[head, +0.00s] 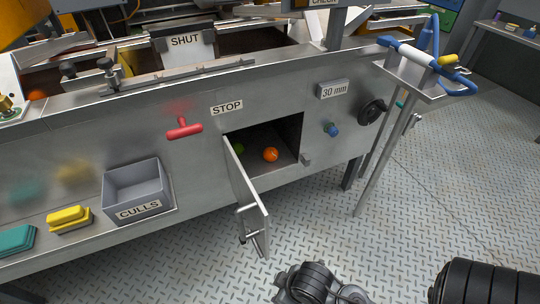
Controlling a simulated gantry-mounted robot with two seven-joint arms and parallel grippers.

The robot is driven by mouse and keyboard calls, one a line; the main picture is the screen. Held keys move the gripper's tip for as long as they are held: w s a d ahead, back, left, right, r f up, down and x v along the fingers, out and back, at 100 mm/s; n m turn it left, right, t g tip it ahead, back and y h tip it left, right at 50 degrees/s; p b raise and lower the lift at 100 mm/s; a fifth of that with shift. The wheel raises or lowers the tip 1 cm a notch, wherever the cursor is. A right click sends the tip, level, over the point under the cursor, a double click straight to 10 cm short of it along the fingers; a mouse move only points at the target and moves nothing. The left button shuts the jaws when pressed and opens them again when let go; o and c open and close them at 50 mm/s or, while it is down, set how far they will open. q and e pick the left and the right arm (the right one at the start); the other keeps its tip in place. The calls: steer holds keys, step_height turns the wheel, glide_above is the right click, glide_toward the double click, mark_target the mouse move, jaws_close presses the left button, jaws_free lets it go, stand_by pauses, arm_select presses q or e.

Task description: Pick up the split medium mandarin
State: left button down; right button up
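An orange mandarin-like fruit (270,154) lies on the floor of the open compartment (290,128) in the front of the steel machine. A small darker mark shows on it, but it is too small to tell whether this is a split. A green fruit (239,149) lies to its left, partly hidden by the door edge. The compartment door (246,195) hangs open at the left of the opening. Dark ribbed parts of my arm show at the bottom edge. No gripper fingers are visible, and nothing of mine is at the fruit.
A grey CULLS bin (138,187) sits on the front ledge, with yellow (69,219) and teal (16,240) blocks to its left. A red handle (184,128), a dark knob (372,112) and a blue knob (332,129) protrude from the panel.

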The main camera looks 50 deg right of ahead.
arm_select(q)
steer(key=shift+d, duration=0.1)
steer(key=c, duration=1.5)
jaws_free()
steer(key=o, duration=1)
